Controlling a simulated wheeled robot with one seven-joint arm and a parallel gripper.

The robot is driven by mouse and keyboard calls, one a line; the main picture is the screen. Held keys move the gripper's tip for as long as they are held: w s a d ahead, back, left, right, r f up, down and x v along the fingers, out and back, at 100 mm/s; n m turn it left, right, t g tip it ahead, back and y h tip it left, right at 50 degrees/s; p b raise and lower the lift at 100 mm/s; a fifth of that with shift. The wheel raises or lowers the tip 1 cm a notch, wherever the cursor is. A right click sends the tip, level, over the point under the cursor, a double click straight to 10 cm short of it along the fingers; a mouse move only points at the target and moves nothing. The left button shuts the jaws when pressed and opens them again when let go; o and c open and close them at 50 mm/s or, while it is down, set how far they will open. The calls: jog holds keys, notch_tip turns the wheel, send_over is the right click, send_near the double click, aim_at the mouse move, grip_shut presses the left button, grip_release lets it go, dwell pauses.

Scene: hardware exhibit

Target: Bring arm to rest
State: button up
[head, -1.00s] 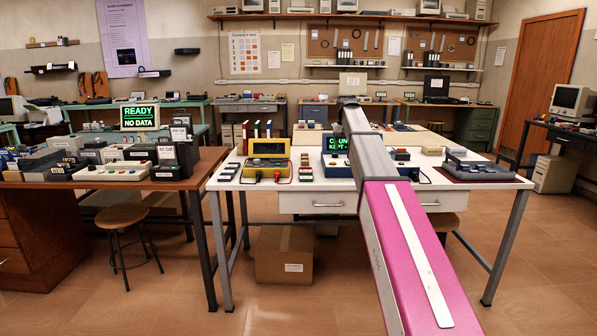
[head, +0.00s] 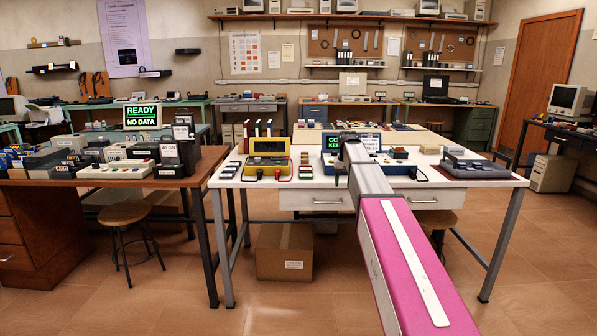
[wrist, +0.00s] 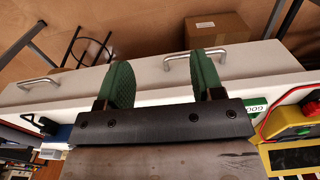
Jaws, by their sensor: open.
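My gripper (wrist: 162,75) shows in the wrist view with its two green ridged fingers apart and nothing between them. Behind the fingers in that view lies the white drawer front of the table. My pink and grey arm reaches in the head view over the front edge of the white table (head: 250,187). Its far end is beside the blue device (head: 329,162) with a green-lit display, and the arm hides part of that device. The gripper is mostly hidden in the head view.
A cardboard box (head: 285,250) is under the table and also shows in the wrist view (wrist: 215,28). A stool (head: 127,214) stands at left. The front floor is open.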

jog(key=s+f, duration=2.8)
jog(key=s, duration=0.3)
jog(key=shift+s+f, duration=0.2)
jog(key=shift+f, duration=0.2)
